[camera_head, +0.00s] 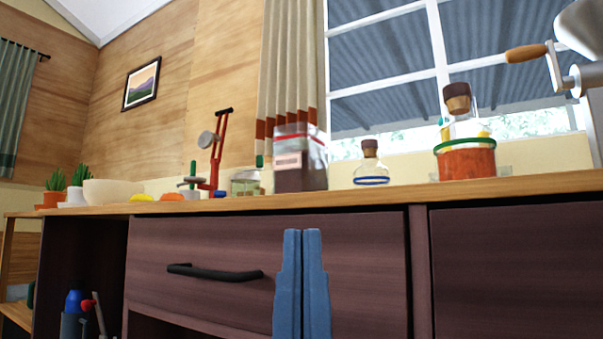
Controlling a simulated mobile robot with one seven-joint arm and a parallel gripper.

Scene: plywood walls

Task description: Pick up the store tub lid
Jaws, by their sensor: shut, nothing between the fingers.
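A clear square tub (301,170) with a pale label and dark contents stands on the wooden counter, near the middle of the view. A clear top with a red band (299,132) sits on it and looks like its lid. I cannot tell whether it is the store tub lid. My gripper (303,232) shows as two blue fingers, shut together and empty, pointing up. It appears below the counter edge in the picture, in front of the drawer front, apart from the tub.
Left of the tub stand a small jar (246,182), a red stand (215,155), a cream bowl (111,191) and potted plants (54,188). Right are a corked flask (371,169), an orange-filled bottle (465,160) and a metal crank device (578,50). A black drawer handle (214,273) juts out below.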

